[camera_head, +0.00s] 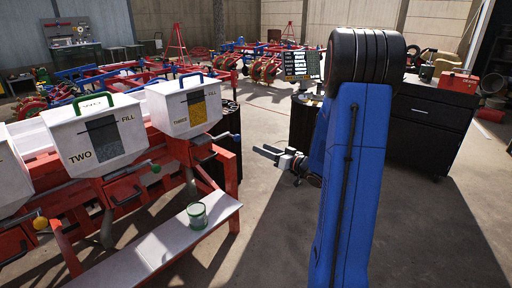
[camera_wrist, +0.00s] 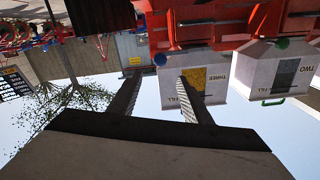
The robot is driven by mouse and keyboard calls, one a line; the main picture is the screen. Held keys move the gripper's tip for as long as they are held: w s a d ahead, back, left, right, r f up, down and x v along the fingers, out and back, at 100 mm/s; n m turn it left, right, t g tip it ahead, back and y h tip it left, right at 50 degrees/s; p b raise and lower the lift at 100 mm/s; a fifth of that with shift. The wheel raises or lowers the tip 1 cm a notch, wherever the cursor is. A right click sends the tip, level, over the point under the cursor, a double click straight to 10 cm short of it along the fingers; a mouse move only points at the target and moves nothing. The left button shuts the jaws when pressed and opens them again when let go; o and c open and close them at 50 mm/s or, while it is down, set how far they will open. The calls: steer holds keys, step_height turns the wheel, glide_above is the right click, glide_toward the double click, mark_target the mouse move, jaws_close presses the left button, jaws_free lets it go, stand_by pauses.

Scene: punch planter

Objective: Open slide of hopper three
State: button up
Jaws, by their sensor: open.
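Hopper three (camera_head: 172,112) is a white box with a blue handle, a "THREE" label and a window showing yellow fill. It sits on the red planter frame. Below it, a slide rod ends in a blue knob (camera_head: 235,137) on the right side. In the wrist view, hopper three (camera_wrist: 222,92) appears upside down, with its blue knob (camera_wrist: 160,59) near the fingertips in the picture. My gripper (camera_head: 262,152) is open and empty, to the right of the knob and apart from it. Its two fingers also show in the wrist view (camera_wrist: 158,82). How far the slide is drawn cannot be told.
Hopper two (camera_head: 85,150) stands left of hopper three, with a green knob (camera_head: 155,168). A yellow knob (camera_head: 40,223) belongs to the leftmost hopper. A green cup (camera_head: 197,217) stands on the grey shelf (camera_head: 150,250). A black cabinet (camera_head: 432,125) is at right.

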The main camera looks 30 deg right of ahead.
steer(key=shift+v, duration=0.95)
steer(key=s+a+r+m+g+h, duration=0.2)
steer(key=s+a+r+g+h, duration=0.3)
steer(key=s+a+r+h, duration=0.3)
steer(key=s+a+f+g, duration=0.1)
steer(key=s+a+g, duration=0.1)
steer(key=s+a, duration=0.3)
steer(key=s+a+f+n+g+y, duration=0.1)
steer(key=s+a+f+g, duration=0.1)
steer(key=s, duration=1.1)
steer(key=s+a+f+g+y, duration=0.1)
steer(key=s+a+g, duration=0.2)
steer(key=s+a, duration=0.4)
steer(key=shift+s+a+f, duration=0.35)
steer(key=shift+s, duration=0.75)
